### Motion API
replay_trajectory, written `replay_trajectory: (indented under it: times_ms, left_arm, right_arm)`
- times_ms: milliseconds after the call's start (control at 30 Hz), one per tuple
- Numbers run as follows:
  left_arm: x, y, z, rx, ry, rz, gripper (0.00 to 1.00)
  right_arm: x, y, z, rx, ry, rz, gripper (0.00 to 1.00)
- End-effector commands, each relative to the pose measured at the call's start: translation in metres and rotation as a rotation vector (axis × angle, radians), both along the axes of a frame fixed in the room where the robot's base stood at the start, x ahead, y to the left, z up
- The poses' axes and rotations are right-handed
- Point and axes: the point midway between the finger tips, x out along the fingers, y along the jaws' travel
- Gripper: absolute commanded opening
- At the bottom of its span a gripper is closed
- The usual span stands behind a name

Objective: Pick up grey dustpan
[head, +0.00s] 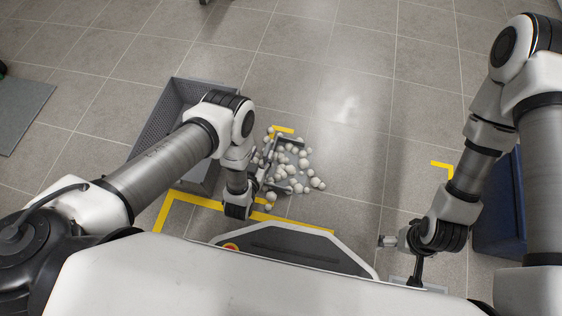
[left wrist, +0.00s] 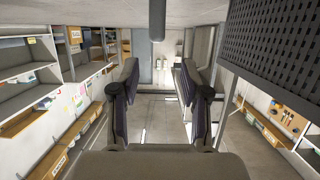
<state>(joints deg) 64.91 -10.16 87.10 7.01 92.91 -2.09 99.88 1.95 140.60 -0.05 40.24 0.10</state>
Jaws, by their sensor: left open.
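My left gripper (head: 279,162) is low over a pile of white balls (head: 300,172) on the floor. Its two fingers also show spread apart, with nothing between them, in the left wrist view (left wrist: 158,82).
A grey mesh-walled crate (head: 160,123) stands left of the balls. Yellow tape (head: 180,196) marks the floor. A dark blue container (head: 497,215) is at the right, behind my right arm. The tiled floor beyond the balls is clear. Shelves (left wrist: 30,75) line the wall.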

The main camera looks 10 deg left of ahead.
Motion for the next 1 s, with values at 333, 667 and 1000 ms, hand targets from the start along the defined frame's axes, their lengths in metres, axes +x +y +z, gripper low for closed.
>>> replay_trajectory:
  times_ms: [333,667,1000]
  left_arm:
    - [-0.007,-0.005,-0.034,-0.002,0.054,-0.005,0.46]
    - [0.04,-0.007,-0.051,-0.002,0.055,-0.005,0.46]
    - [0.042,-0.007,-0.049,-0.002,0.057,-0.005,0.03]
  right_arm:
    - [0.004,-0.001,-0.015,0.001,-0.008,-0.005,0.96]
    - [0.005,-0.001,-0.049,0.001,-0.01,-0.007,0.96]
    - [0.005,-0.001,-0.046,0.001,-0.01,-0.007,0.96]
